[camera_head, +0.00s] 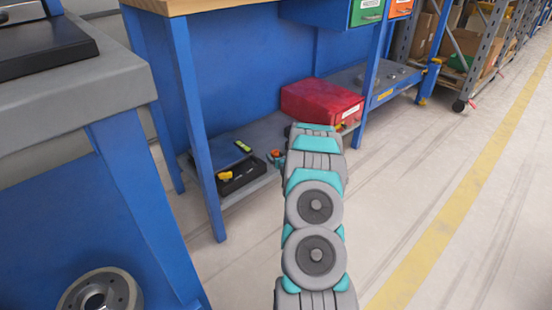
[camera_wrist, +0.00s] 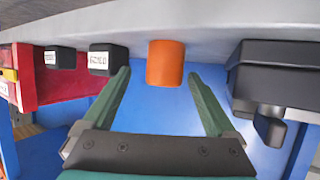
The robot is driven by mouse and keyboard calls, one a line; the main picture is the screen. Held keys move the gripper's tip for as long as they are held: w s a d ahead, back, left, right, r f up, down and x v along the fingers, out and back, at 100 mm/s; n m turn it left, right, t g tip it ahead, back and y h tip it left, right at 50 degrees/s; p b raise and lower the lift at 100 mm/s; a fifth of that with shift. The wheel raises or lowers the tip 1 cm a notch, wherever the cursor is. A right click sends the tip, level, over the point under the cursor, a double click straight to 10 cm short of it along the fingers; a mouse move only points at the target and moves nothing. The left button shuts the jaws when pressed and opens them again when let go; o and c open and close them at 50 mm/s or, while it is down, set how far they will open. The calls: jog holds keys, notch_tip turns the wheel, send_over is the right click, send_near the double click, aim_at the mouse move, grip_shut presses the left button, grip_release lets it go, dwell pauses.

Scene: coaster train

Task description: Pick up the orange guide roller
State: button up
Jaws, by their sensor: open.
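The orange guide roller (camera_wrist: 165,63) is a short plain cylinder standing on the grey lower shelf (camera_wrist: 215,50), which appears along the top of the wrist view as if upside down. My gripper (camera_wrist: 158,74) is open, one green finger on each side of the roller in the picture. Nothing is held. In the head view my arm reaches toward the shelf under the blue workbench and hides the gripper and most of the roller's surroundings.
A red bin (camera_head: 320,103) and a black tray (camera_head: 243,176) with a yellow piece (camera_head: 224,175) stand on the shelf. In the wrist view, a labelled black block (camera_wrist: 108,60) is left of the roller. A blue bench leg (camera_head: 198,130) stands left of my arm. The floor at right is clear.

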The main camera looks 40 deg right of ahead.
aim_at(274, 153)
jog(key=shift+a+b+x, duration=0.15)
jog(key=shift+x, duration=1.15)
jog(key=shift+a+b+x, duration=0.1)
jog(key=shift+b+x, duration=0.05)
jog(key=shift+x, duration=1.1)
jog(key=shift+f, duration=0.15)
jog(key=shift+c, duration=0.4)
grip_shut()
